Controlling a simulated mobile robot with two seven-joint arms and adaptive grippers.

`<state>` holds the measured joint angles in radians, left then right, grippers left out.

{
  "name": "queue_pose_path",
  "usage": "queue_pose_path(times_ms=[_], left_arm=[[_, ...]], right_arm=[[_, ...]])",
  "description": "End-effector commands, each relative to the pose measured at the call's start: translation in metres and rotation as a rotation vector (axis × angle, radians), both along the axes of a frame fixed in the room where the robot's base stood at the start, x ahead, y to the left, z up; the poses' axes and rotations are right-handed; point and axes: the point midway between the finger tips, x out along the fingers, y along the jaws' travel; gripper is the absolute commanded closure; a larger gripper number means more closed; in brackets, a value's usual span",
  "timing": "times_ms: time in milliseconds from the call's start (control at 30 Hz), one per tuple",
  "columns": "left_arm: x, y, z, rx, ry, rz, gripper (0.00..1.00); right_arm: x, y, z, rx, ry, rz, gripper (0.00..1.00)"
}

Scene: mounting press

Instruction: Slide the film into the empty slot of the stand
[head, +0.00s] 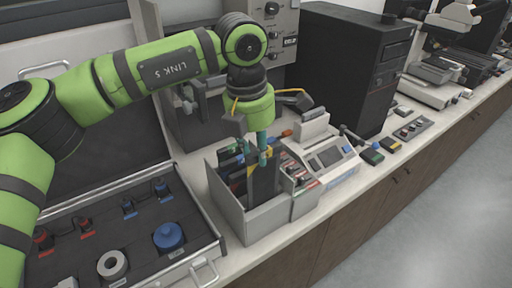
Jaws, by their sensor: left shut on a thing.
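My left gripper (263,150) points down over the grey open-topped stand (262,222) on the counter. It is shut on a thin dark sheet, which looks like the film (264,184). The film is upright and its lower part is inside or just in front of the stand's opening; I cannot tell which. Other dark upright pieces stand in the left part of the stand. The gripper and film hide part of the inside, so the empty slot cannot be made out. My right gripper is not in view.
An open case (125,235) with a blue round piece (168,236) and a white ring (112,265) lies at left. A white device with a screen (328,158) stands right of the stand. A black computer tower (350,65) rises behind.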

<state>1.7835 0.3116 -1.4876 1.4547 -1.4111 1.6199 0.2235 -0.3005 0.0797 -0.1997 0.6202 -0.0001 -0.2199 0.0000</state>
Motion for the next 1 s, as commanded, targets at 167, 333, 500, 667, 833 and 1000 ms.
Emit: queue_pose_path(times_ms=[167, 333, 500, 667, 833, 1000], left_arm=[[0.0, 0.0, -0.017, -0.001, 0.001, 0.0, 1.0], [0.0, 0.0, -0.029, -0.001, 0.001, 0.0, 1.0], [0.0, 0.0, -0.04, -0.001, 0.001, 0.0, 1.0], [0.0, 0.0, -0.052, -0.001, 0.001, 0.0, 1.0], [0.0, 0.0, -0.064, 0.0, 0.0, 0.0, 1.0], [0.0, 0.0, -0.076, 0.0, 0.0, 0.0, 1.0]], right_arm=[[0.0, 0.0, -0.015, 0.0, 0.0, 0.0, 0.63], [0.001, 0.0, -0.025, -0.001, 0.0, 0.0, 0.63], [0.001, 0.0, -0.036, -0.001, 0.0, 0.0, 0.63], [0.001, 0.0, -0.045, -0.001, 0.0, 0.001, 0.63], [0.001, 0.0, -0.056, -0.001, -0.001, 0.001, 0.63], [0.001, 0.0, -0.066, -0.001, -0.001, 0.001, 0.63]])
